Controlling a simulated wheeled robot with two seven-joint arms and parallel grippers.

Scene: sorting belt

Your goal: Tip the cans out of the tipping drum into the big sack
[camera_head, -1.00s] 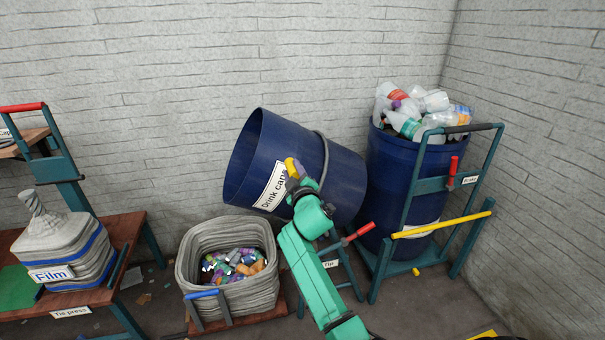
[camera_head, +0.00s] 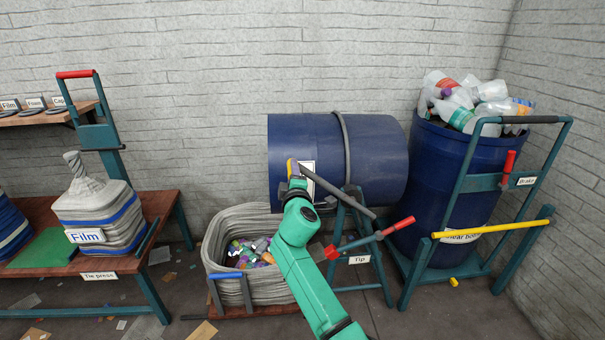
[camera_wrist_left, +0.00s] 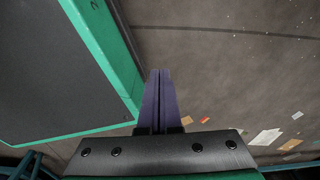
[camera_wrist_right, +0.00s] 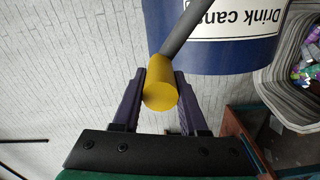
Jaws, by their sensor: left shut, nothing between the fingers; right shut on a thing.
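The blue tipping drum (camera_head: 375,160) lies about level in its stand, its mouth at the left above the sack. Its label "Drink cans" shows in the right wrist view (camera_wrist_right: 215,22). My right gripper (camera_wrist_right: 160,82) is shut on the yellow grip (camera_wrist_right: 162,95) at the end of the drum's grey bar (camera_head: 335,188). The big grey sack (camera_head: 228,262) stands open below the mouth with many coloured cans (camera_head: 250,250) inside. The drum's inside is hidden. My left gripper (camera_wrist_left: 159,75) is shut and empty above the floor, outside the head view.
A blue barrel of plastic bottles (camera_head: 432,180) stands at the right in a teal frame with a yellow bar (camera_head: 490,229). A red-handled lever (camera_head: 399,226) is on the "Tip" stand. A bench with a film bale (camera_head: 100,215) is at the left.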

